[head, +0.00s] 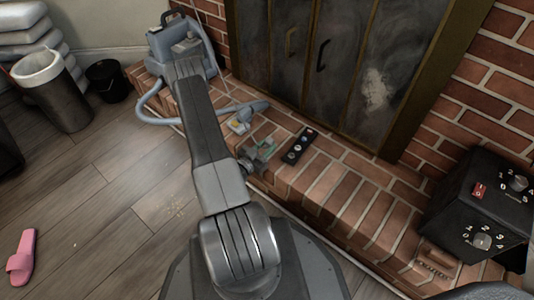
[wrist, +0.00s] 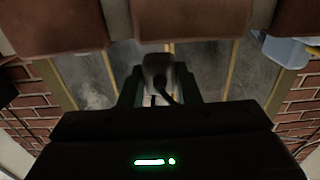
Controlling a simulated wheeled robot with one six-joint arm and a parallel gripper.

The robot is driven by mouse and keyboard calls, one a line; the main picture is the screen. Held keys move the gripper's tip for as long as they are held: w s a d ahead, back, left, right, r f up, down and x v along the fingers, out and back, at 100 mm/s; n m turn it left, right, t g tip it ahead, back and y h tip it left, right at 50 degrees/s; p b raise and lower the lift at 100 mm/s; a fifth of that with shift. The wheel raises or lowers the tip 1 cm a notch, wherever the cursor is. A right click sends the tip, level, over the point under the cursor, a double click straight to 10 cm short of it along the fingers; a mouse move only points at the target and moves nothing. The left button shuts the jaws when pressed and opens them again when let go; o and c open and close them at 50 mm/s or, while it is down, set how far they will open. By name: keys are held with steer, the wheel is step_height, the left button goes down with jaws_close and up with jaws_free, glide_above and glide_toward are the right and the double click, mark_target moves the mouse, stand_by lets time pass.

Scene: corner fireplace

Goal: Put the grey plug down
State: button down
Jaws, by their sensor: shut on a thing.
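My gripper (head: 264,150) is over the brick hearth (head: 335,190) in the head view, close to the left of a black power strip (head: 300,146). In the wrist view the grey plug (wrist: 158,70) is held between the two dark fingers, with a dark cord running from it. In the head view the plug is small and mostly covered by the fingers. I cannot tell whether the plug touches the bricks.
A blue-grey vacuum cleaner (head: 184,46) with a hose stands at the hearth's far left end. A black box with knobs (head: 482,208) stands at the right. Dark fireplace doors (head: 318,60) rise behind. Bare bricks lie right of the power strip.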

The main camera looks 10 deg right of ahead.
steer(key=shift+f+b, duration=0.45)
steer(key=shift+f, duration=1)
steer(key=shift+f, duration=0.15)
steer(key=c, duration=1.1)
jaws_free()
steer(key=shift+o, duration=0.2)
